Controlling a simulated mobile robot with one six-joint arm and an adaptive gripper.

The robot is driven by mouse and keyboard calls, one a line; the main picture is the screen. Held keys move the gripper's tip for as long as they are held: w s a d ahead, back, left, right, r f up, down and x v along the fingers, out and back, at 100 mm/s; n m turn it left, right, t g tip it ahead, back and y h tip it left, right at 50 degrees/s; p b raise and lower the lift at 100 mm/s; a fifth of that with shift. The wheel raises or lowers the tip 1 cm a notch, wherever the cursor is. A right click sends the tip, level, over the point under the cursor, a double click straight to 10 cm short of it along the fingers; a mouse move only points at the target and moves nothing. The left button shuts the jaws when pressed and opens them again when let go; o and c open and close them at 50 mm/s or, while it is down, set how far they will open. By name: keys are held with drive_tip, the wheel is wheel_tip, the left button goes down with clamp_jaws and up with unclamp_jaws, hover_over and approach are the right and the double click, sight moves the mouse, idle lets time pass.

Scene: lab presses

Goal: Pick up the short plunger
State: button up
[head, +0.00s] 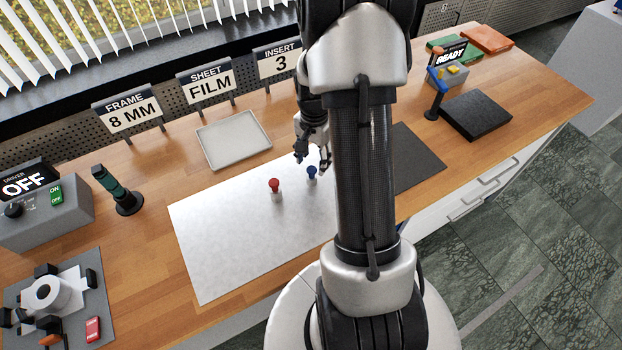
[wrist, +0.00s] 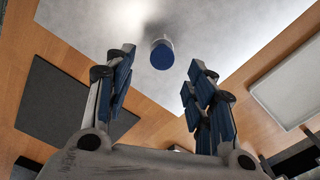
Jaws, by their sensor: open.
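Two plungers stand upright on the white mat (head: 225,225). One has a red top (head: 274,185) and a pale lower part. The other has a blue top (head: 311,171) and stands to its right, a little farther back; it looks slightly shorter, but the height difference is hard to judge. My gripper (head: 312,163) is open and empty, close to the blue plunger. In the wrist view, the blue plunger (wrist: 161,54) appears between and beyond my spread fingers (wrist: 160,75), with no visible contact. The red plunger is not in the wrist view.
A pale tray (head: 233,138) lies behind the mat, and a dark pad (head: 416,160) to its right. A green-handled tool (head: 118,190) stands at the left near the driver box (head: 45,212). Sign stands (head: 206,85) line the back. My arm hides part of the mat.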

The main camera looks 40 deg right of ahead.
sight(312, 169)
drive_tip(key=shift+f, duration=0.9)
drive_tip(key=f+b, duration=0.1)
drive_tip(key=f, duration=0.1)
drive_tip(key=a+f+b, duration=0.1)
drive_tip(key=f, duration=0.1)
drive_tip(key=shift+f, duration=0.25)
drive_tip(key=shift+d+f, duration=0.1)
drive_tip(key=shift+f, duration=0.3)
drive_tip(key=shift+r, duration=0.1)
drive_tip(key=shift+c, duration=0.2)
clamp_jaws()
drive_tip(key=shift+r, duration=0.1)
